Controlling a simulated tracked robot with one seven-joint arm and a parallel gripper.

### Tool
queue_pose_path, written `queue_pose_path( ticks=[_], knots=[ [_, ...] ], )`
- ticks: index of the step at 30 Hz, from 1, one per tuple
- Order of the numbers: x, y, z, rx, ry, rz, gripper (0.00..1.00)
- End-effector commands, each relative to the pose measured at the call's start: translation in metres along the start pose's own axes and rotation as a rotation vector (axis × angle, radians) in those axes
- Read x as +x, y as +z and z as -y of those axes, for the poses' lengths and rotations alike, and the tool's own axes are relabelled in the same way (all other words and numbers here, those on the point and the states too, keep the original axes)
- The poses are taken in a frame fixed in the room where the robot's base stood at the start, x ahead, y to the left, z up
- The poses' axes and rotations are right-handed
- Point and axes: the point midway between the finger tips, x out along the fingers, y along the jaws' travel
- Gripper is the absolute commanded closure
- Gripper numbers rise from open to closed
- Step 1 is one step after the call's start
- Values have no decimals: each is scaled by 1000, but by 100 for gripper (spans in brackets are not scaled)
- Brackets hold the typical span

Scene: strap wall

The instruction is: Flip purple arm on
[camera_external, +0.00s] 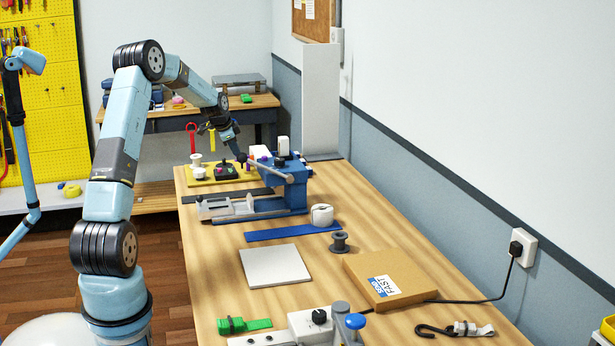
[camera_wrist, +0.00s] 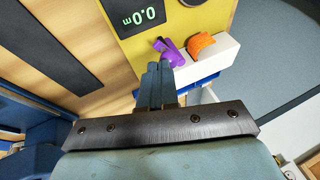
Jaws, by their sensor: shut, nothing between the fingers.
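The purple arm (camera_wrist: 170,52) shows in the wrist view just beyond my fingertips. It is mounted at the end of a white block (camera_wrist: 222,52), beside an orange ribbed part (camera_wrist: 201,44). My gripper (camera_wrist: 159,70) is shut and empty. Its fingertips overlap the near side of the purple arm in the picture, and I cannot tell whether they touch it. In the external view my gripper (camera_external: 238,155) is low over the far end of the workbench. The purple arm is too small to make out clearly there.
A yellow board (camera_external: 212,180) lies at the bench's far end. A black unit with a digital display (camera_wrist: 140,16) is left of the purple arm. A blue and grey strap device (camera_external: 290,185) stands close on the near side.

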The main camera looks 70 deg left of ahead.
Motion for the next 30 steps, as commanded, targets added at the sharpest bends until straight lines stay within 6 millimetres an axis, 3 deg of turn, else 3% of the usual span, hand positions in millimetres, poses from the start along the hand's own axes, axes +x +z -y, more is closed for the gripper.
queue_pose_path(
  ticks=[15,30],
  knots=[
    [4,19,27,378,144,-135,100],
    [6,9,26,373,142,-131,100]
  ],
)
